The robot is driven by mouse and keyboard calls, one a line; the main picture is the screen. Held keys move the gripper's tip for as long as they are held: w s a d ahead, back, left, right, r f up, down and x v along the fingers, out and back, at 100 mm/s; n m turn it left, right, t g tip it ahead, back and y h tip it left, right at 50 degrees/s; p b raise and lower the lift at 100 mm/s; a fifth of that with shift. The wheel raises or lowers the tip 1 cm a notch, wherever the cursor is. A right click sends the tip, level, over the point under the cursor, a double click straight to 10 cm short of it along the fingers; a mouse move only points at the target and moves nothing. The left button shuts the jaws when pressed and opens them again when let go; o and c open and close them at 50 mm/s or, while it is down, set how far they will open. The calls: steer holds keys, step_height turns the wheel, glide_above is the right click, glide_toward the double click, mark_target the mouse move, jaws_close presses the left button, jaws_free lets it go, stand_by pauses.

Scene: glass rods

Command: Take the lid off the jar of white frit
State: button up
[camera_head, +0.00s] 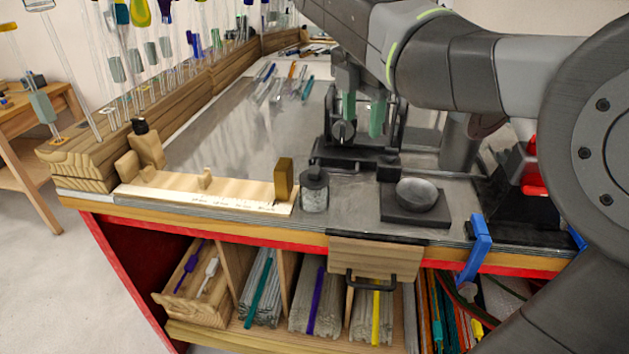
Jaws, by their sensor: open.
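A small glass jar with pale contents (314,196) stands upright near the front edge of the workbench. Its dark lid (313,173) sits on top, with a small knob. My gripper (362,113) has two green-tipped fingers spread apart, with nothing seen held between them. It points down behind and to the right of the jar, higher in the picture, in front of or over a black metal fixture (353,157). The gripper does not touch the jar.
Left of the jar, a wooden ruler board (235,195) carries a brass-coloured block (283,180). Right of it, a grey bowl (416,194) sits on a dark plate (398,216). Loose rods (290,82) lie farther back. A blue clamp (478,245) grips the front edge. Upright rods fill a wooden rack at left.

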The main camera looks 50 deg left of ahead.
steer(key=s+a+r+n+y, duration=0.1)
steer(key=s+a+r+n, duration=0.15)
steer(key=s+n, duration=0.55)
steer(key=b, duration=0.2)
glide_above(315, 169)
steer(key=s+d, duration=0.1)
steer(key=shift+n+t, duration=0.4)
steer(key=f, duration=0.8)
steer(key=shift+d+f, duration=0.1)
steer(key=shift+d, duration=0.1)
steer(key=shift+s+a+x, duration=0.1)
steer(key=shift+x, duration=1.25)
steer(key=shift+s+a+x, duration=0.1)
steer(key=shift+a+x, duration=0.05)
steer(key=shift+x, duration=1.25)
steer(key=c, duration=1.1)
